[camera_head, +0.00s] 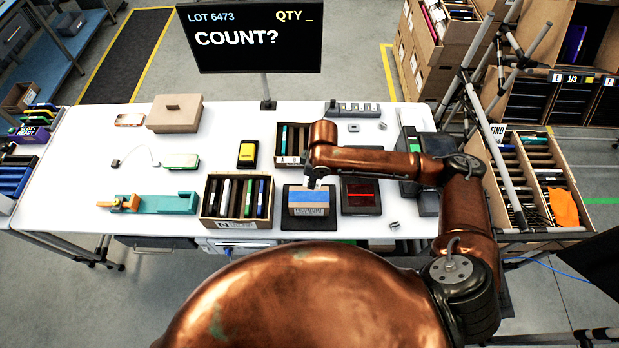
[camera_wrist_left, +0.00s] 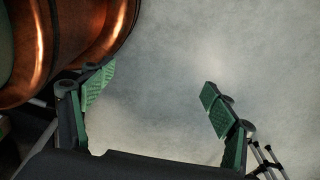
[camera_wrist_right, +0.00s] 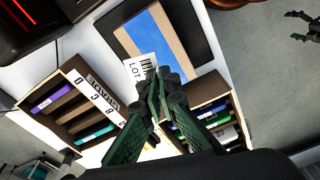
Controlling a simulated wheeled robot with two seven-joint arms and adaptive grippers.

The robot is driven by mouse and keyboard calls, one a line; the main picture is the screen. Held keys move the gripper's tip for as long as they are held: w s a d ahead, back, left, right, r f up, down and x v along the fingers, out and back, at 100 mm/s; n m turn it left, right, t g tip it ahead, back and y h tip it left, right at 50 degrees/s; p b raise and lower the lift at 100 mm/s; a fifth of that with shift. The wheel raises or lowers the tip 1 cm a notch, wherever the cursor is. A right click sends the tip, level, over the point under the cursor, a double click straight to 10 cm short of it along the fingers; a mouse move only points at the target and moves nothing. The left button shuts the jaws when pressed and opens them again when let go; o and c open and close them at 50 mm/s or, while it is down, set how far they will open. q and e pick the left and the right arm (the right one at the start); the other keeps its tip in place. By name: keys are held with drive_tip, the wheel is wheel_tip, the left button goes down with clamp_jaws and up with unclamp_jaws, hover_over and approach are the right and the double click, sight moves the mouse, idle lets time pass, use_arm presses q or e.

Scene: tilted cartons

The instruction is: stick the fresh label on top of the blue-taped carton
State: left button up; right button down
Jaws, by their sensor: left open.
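The blue-taped carton (camera_head: 309,197) is tan with a wide blue stripe across its top. It sits on a black pad at the table's near edge, and in the right wrist view it (camera_wrist_right: 157,41) lies just beyond my fingertips. My right gripper (camera_head: 316,184) is low at the carton's far edge. In the right wrist view its fingers (camera_wrist_right: 160,76) are together on the fresh label (camera_wrist_right: 138,70), white with LOT text and a barcode, which overlaps the carton's edge; whether it touches the top is unclear. My left gripper (camera_wrist_left: 155,88) is open and empty above bare floor.
A divided box (camera_head: 238,197) stands left of the carton, and another (camera_head: 290,145) behind it. A dark red-lit device (camera_head: 361,195) is close on the right. A screen (camera_head: 250,38) reads COUNT? The table's middle left has free room.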

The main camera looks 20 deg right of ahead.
sight(309, 201)
use_arm(q)
drive_tip(key=o, duration=0.3)
drive_tip(key=r+p, duration=0.1)
drive_tip(key=s+r, duration=0.1)
drive_tip(key=r, duration=0.1)
drive_tip(key=shift+s+a+p, duration=0.15)
drive_tip(key=shift+p, duration=0.2)
drive_tip(key=shift+o, duration=0.8)
drive_tip(key=shift+r, duration=0.15)
use_arm(e)
drive_tip(key=f+n, duration=0.1)
drive_tip(key=s+a+f+n+b, duration=0.1)
drive_tip(key=n, duration=0.1)
drive_tip(key=shift+s+a, duration=0.1)
drive_tip(key=shift+s, duration=0.05)
drive_tip(key=shift+f+b, duration=0.6)
drive_tip(key=shift+b, duration=0.15)
wheel_tip(309, 201, down, 3)
drive_tip(key=b, duration=0.3)
drive_tip(key=shift+r, duration=0.2)
drive_tip(key=shift+f+b, duration=0.85)
drive_tip(key=shift+b, duration=0.35)
use_arm(q)
wheel_tip(309, 201, down, 8)
drive_tip(key=shift+w, duration=0.3)
use_arm(e)
drive_tip(key=shift+f, duration=0.2)
